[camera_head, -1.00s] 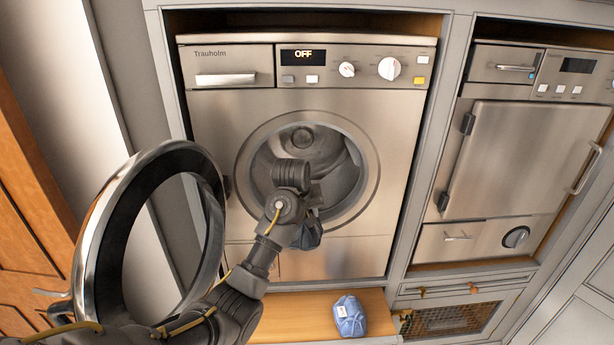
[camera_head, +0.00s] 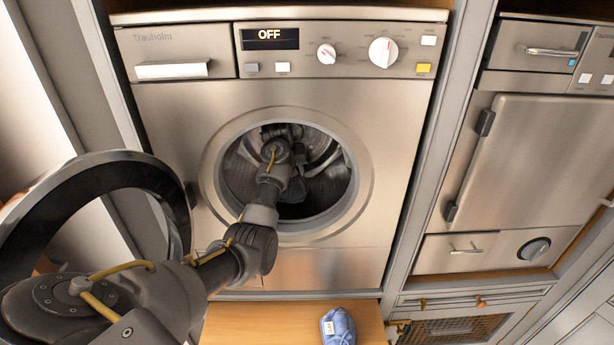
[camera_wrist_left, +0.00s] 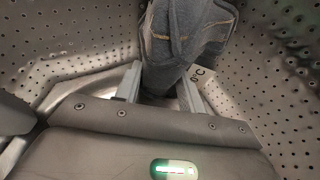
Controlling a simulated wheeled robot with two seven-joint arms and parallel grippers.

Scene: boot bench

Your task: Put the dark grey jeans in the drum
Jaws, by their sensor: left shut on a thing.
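The washing machine's round opening shows the metal drum (camera_head: 332,190), and its perforated wall fills the left wrist view (camera_wrist_left: 285,85). My left arm reaches through the opening into the drum. My left gripper (camera_wrist_left: 160,85) is shut on the dark grey jeans (camera_wrist_left: 188,35), a folded bundle with tan stitching that sticks out beyond the fingers, inside the drum. In the head view the gripper's fingers are hidden inside the machine, and I cannot make out the jeans clearly there. My right gripper is not in view.
The round door (camera_head: 95,180) hangs open on the left, close beside my left arm. The machine's display (camera_head: 269,38) reads OFF. A blue folded bundle (camera_head: 338,327) with a white tag lies on the wooden shelf (camera_head: 260,325) below. A second appliance (camera_head: 525,170), shut, stands at right.

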